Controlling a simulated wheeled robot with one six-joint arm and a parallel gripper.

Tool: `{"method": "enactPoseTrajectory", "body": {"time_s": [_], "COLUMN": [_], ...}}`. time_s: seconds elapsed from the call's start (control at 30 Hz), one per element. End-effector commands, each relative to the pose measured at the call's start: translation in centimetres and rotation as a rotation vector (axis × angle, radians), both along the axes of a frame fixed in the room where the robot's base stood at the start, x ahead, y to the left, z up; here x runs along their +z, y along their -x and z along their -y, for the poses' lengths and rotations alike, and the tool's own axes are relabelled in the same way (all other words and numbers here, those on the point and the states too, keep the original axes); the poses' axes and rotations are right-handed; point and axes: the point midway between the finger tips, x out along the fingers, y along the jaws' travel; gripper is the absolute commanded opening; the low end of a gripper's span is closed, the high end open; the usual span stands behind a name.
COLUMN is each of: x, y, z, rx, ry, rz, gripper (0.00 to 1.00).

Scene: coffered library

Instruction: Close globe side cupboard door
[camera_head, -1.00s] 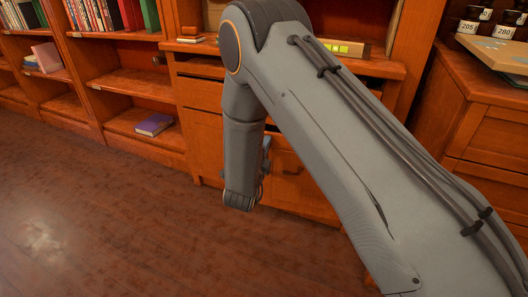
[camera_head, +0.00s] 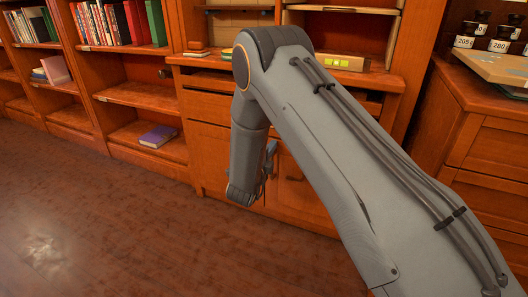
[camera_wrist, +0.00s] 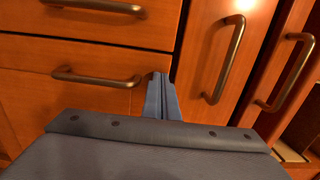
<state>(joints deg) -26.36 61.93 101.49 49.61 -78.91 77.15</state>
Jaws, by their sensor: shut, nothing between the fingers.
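My gripper (camera_wrist: 161,85) is shut and empty in the wrist view, its fingers pointing at the wooden front between a drawer handle and an upright door handle. A cupboard door (camera_wrist: 200,45) with a bronze upright handle (camera_wrist: 224,60) is just right of the fingers. Farther right is another upright panel with a similar handle (camera_wrist: 288,75); an opening with lighter wood shows below it. I cannot tell how far either door stands open. In the head view my gripper (camera_head: 270,160) hangs before the cabinet front (camera_head: 291,180), most of which my arm hides. No globe is visible.
Drawers with horizontal handles (camera_wrist: 97,78) fill the wrist view's left. In the head view, a bookcase (camera_head: 125,80) with a purple book (camera_head: 158,136) stands left, and a wooden cabinet (camera_head: 492,150) stands right. The floor (camera_head: 90,220) at left is clear.

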Motion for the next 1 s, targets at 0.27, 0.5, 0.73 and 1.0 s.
{"method": "enactPoseTrajectory", "body": {"time_s": [0.27, 0.5, 0.73, 1.0], "x": [0.4, 0.5, 0.5, 0.3], "y": [-0.9, 0.1, 3.8, 8.8], "z": [0.7, 0.5, -2.4, -3.9], "rx": [-0.004, -0.008, 0.006, -0.007], "ry": [-0.007, -0.006, 0.000, 0.001], "rz": [0.007, 0.006, 0.001, 0.001], "gripper": [0.00, 0.00, 0.00, 0.00]}}
